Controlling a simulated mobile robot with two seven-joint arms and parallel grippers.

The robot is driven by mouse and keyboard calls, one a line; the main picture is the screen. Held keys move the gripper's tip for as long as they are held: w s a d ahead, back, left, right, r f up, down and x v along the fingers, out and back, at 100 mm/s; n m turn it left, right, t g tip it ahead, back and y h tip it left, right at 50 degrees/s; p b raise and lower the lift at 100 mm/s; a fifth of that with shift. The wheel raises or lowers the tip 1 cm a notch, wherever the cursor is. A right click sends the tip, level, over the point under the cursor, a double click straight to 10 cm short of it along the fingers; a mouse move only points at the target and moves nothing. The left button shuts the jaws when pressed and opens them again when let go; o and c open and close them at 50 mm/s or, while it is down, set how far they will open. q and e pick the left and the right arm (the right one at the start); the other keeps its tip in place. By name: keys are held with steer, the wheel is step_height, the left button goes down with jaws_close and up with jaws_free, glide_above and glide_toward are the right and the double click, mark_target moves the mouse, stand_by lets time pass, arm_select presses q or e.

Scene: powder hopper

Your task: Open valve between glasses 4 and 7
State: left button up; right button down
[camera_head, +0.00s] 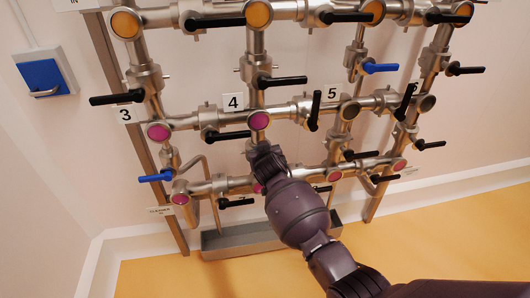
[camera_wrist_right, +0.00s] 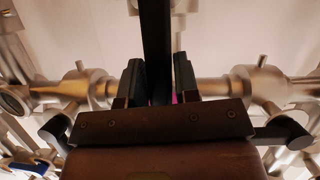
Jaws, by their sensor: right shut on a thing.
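Glass 4 (camera_head: 259,120) is a pink round sight glass beside its white number plate (camera_head: 232,102) in the head view. Below it, my right gripper (camera_head: 264,152) is at the vertical pipe, above a lower pink glass (camera_head: 258,188) that my arm partly hides. The valve body there is hidden behind the gripper. My left gripper is not in view.
Steel pipes with several black handles (camera_head: 228,136) surround the gripper. Blue handles sit at the lower left (camera_head: 156,176) and upper right (camera_head: 381,68). A metal trough (camera_head: 225,241) is below. A blue wall box (camera_head: 44,77) is left. The yellow floor (camera_head: 165,275) looks clear.

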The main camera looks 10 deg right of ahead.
steer(key=shift+s+a+r, duration=0.1)
steer(key=shift+a, duration=0.55)
steer(key=c, duration=1.1)
jaws_free()
steer(key=shift+a, duration=0.1)
steer(key=shift+o, duration=0.7)
steer(key=shift+a, duration=0.1)
steer(key=shift+r, duration=0.1)
steer(key=p+v, duration=0.1)
steer(key=v, duration=0.9)
steer(key=shift+s+d+p, duration=0.25)
steer(key=shift+s+p, duration=0.05)
